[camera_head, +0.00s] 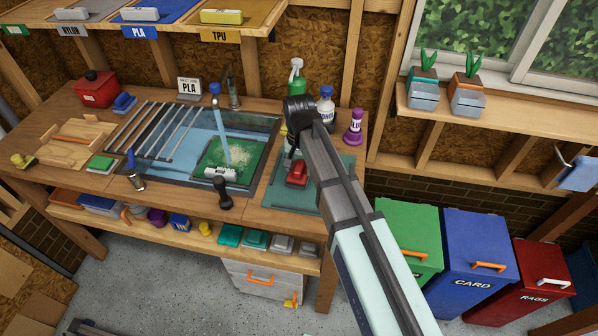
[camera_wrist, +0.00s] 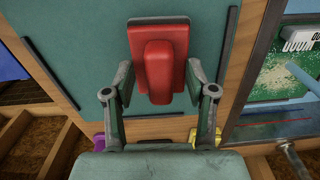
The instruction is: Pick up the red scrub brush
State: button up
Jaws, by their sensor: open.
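The red scrub brush (camera_head: 297,174) lies on a teal mat (camera_head: 285,197) at the right end of the bench, partly hidden by my arm in the head view. In the wrist view the brush (camera_wrist: 158,65) is at the upper middle, a red block with a raised red handle, on the teal surface (camera_wrist: 75,50). My gripper (camera_wrist: 160,78) is open, with one finger on each side of the brush's near part. Small gaps show between the fingers and the brush; I cannot tell its height above the mat.
Left of the mat is a sink (camera_head: 262,125) with running water and a green plate (camera_head: 230,158). A green spray bottle (camera_head: 296,78), a white-blue bottle (camera_head: 325,106) and a purple bottle (camera_head: 354,127) stand behind. Bins, including a blue one (camera_head: 477,262), stand right.

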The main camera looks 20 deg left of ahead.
aim_at(299, 165)
grip_shut()
jog(key=shift+r, duration=0.15)
notch_tip(299, 165, up, 20)
jog(key=b, duration=0.4)
jog(key=shift+b, duration=0.3)
dwell(0.6)
